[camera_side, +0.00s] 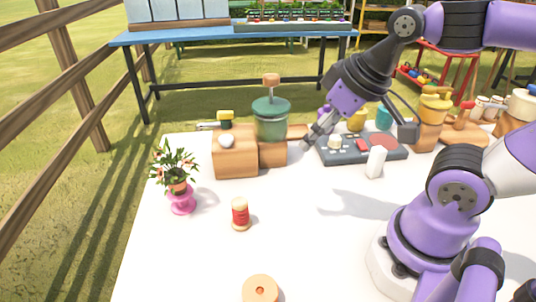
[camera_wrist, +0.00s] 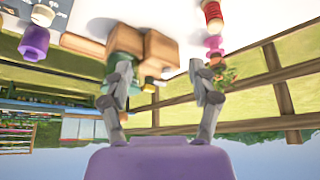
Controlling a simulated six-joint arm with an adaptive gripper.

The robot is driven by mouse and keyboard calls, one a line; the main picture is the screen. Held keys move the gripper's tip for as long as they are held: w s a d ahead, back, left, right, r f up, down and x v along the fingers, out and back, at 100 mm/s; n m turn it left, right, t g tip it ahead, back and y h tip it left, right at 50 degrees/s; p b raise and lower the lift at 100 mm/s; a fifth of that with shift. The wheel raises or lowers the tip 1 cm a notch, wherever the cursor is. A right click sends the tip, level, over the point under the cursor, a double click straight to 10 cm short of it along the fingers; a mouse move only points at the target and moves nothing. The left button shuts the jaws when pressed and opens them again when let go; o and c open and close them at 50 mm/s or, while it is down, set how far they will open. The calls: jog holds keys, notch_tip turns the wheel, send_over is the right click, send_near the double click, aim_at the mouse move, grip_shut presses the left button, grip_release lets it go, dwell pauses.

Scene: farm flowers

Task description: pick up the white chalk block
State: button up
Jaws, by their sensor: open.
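The white chalk block (camera_side: 376,162) stands upright on the white table at the front edge of a dark grey tray, in the side view. My gripper (camera_side: 316,132) is in the air to the left of the block, near the tray's left end, and apart from the block. In the wrist view my gripper (camera_wrist: 160,66) shows two separated fingers with nothing held between them. I cannot make out the chalk block for certain in the wrist view.
The grey tray (camera_side: 345,156) holds small items behind the block. Wooden blocks (camera_side: 235,160) and a green pot (camera_side: 270,121) stand close left of my gripper. A red spool (camera_side: 240,215) and potted flower (camera_side: 178,185) are further left. Table front is mostly clear.

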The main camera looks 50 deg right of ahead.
jog(key=d+f+m+g+h, duration=0.1)
jog(key=d+f+m+g, duration=0.15)
jog(key=d, duration=0.65)
jog(key=m+g, duration=0.3)
jog(key=m, duration=0.1)
send_over(376, 162)
notch_tip(376, 162, down, 3)
jog(key=shift+y, duration=0.5)
jog(key=f, duration=0.4)
jog(key=shift+d+f, duration=0.25)
jog(key=shift+d, duration=0.15)
jog(key=shift+w+d+f, duration=0.1)
jog(key=shift+d+f, duration=0.1)
jog(key=shift+f, duration=0.8)
jog(key=shift+d+f, duration=0.15)
jog(key=shift+f, duration=0.9)
jog(key=shift+w+d+f, duration=0.1)
jog(key=shift+d+f, duration=0.1)
jog(key=shift+f, duration=0.8)
grip_shut()
